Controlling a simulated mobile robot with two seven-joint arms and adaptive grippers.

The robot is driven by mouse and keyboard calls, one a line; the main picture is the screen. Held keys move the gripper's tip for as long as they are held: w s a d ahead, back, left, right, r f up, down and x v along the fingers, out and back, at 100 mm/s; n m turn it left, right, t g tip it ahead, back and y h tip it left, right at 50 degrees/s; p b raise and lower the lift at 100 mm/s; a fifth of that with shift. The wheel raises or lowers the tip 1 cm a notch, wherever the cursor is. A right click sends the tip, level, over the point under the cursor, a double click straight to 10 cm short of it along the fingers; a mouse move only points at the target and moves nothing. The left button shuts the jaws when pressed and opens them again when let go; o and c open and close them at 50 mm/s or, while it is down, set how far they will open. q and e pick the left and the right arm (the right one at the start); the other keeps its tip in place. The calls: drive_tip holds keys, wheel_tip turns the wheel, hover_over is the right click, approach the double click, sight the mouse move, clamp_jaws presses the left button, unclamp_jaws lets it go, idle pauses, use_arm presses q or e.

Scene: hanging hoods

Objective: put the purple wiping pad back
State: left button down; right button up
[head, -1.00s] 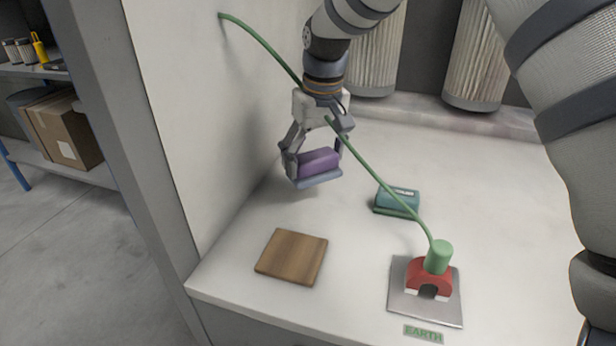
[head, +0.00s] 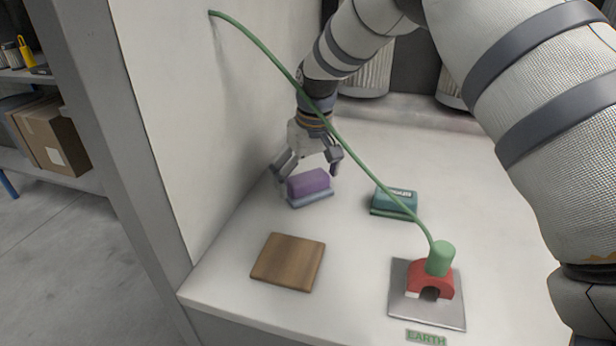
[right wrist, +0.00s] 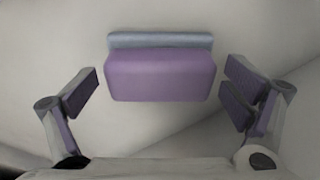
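The purple wiping pad (head: 308,184) has a purple grip on a blue-grey base. In the head view it rests on the white bench, near the side wall. My right gripper (head: 308,170) is open just above and behind it. In the right wrist view the pad (right wrist: 160,75) lies between the two spread fingers (right wrist: 160,98), with a clear gap on each side. My left gripper is in neither view.
A teal pad (head: 394,202) sits to the right. A wooden board (head: 288,261) lies in front. A red clamp (head: 430,279) on a metal plate (head: 441,316) carries a green cable (head: 352,148) that runs across to the wall, passing in front of my right arm.

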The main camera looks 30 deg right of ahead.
sight(312, 181)
drive_tip(key=shift+r, duration=0.1)
wheel_tip(312, 181, up, 12)
drive_tip(key=s, duration=0.1)
drive_tip(key=shift+s+p, duration=0.4)
drive_tip(key=shift+p, duration=0.05)
drive_tip(key=shift+a, duration=0.1)
